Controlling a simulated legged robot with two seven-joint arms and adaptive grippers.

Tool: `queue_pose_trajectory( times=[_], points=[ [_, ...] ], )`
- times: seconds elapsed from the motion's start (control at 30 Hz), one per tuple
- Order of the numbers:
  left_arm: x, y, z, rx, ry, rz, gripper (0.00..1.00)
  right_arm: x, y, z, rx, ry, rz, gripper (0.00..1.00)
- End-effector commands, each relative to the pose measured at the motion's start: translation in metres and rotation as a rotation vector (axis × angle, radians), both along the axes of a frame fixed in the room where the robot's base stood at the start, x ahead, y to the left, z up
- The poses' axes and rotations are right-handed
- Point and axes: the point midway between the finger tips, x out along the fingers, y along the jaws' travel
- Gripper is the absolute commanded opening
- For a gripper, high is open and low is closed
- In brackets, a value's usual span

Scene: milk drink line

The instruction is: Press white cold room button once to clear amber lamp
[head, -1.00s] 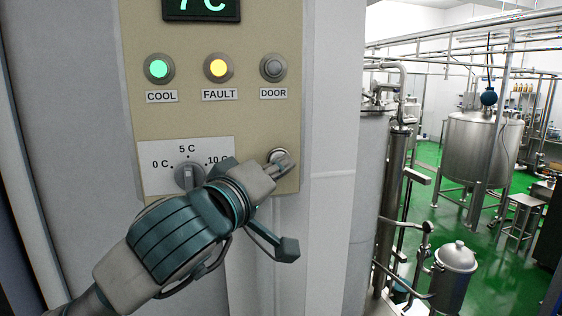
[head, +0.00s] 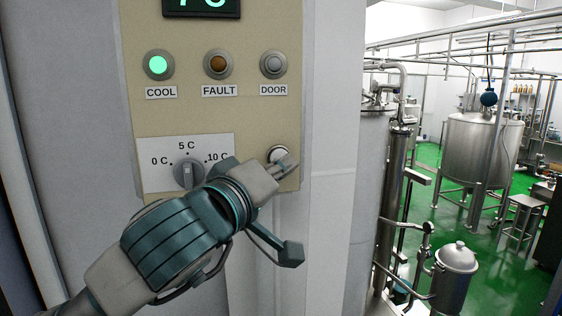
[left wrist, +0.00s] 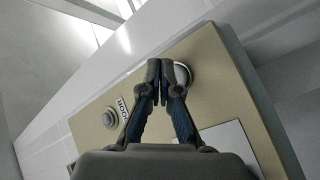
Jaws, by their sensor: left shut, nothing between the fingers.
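The white button (head: 278,154) sits at the lower right of the beige panel (head: 245,120), partly hidden by my left gripper (head: 287,165). It also shows in the left wrist view (left wrist: 183,74), just behind the fingertips. My left gripper (left wrist: 160,82) is shut and empty, its tips at the button; I cannot tell whether they touch it. The amber FAULT lamp (head: 217,64) is dark brown, unlit. The COOL lamp (head: 158,65) glows green. The DOOR lamp (head: 273,66) is grey. My right gripper is not in view.
A temperature dial (head: 187,174) on a white plate is close to my left wrist. A dark display (head: 208,8) with green digits is above the lamps. Steel tanks (head: 484,150) and pipes stand on a green floor at the right.

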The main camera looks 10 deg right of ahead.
Motion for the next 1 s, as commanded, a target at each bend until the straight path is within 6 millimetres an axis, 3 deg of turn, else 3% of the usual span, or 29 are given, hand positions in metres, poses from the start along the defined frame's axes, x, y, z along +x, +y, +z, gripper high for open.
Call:
queue_pose_trajectory(
  times=[0.27, 0.73, 1.0],
  points=[
    [-0.004, 0.0, 0.0, 0.001, -0.002, -0.001, 0.0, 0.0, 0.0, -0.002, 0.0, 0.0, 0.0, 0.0],
    [-0.047, -0.002, -0.001, 0.001, -0.002, -0.001, 0.0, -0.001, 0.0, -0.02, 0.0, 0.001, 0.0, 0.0],
    [-0.05, -0.002, 0.0, 0.0, 0.0, -0.001, 0.0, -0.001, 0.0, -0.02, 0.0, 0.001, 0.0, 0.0]
  ],
)
